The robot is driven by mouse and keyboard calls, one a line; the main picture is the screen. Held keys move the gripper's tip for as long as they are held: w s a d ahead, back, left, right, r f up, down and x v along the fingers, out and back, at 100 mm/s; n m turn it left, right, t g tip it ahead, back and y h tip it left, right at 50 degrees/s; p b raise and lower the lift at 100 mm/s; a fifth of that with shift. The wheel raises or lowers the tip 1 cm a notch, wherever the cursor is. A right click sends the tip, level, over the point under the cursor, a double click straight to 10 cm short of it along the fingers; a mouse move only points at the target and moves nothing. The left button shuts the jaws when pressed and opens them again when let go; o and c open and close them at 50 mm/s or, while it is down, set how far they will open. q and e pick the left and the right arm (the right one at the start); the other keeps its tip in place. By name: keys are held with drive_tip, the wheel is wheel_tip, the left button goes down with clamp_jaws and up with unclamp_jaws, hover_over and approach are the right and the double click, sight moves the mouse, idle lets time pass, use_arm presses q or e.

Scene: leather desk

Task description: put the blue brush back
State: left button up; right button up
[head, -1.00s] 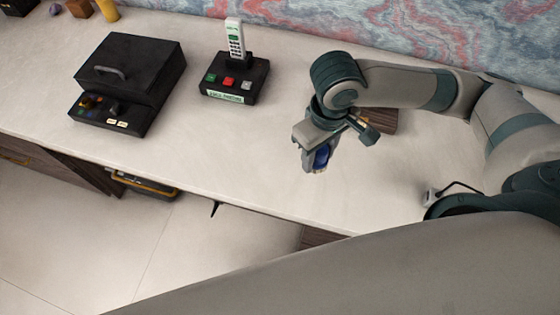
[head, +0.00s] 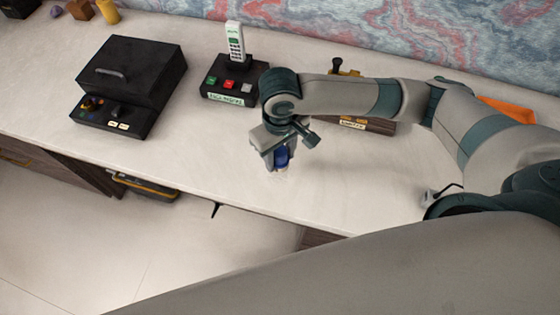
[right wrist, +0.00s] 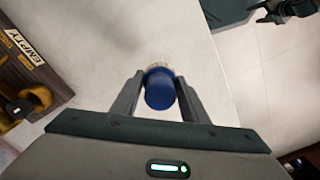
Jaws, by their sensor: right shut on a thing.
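The blue brush (head: 281,157) is held in my right gripper (head: 277,160), over the white desk top near its front edge. In the right wrist view the brush (right wrist: 159,90) shows as a round blue end with a tan rim beyond it, between the two fingers of the right gripper (right wrist: 158,88). The fingers are shut on it. In the head view the gripper hides part of the brush. I cannot tell whether the brush touches the desk.
A wooden holder (head: 352,125) with a label stands behind my right arm; it shows in the right wrist view (right wrist: 22,85) with an "EMPTY" label. A phone on a black base (head: 235,85) and a black box (head: 132,70) stand left. The desk's front middle is clear.

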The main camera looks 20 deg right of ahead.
sight(280, 150)
drive_tip(key=shift+f+p, duration=0.3)
drive_tip(key=shift+f, duration=1.65)
drive_tip(key=o, duration=1.2)
drive_tip(key=shift+f, duration=0.1)
drive_tip(key=shift+c, duration=0.2)
wheel_tip(280, 150, up, 12)
drive_tip(key=shift+r+b, duration=0.15)
drive_tip(key=shift+b, duration=0.4)
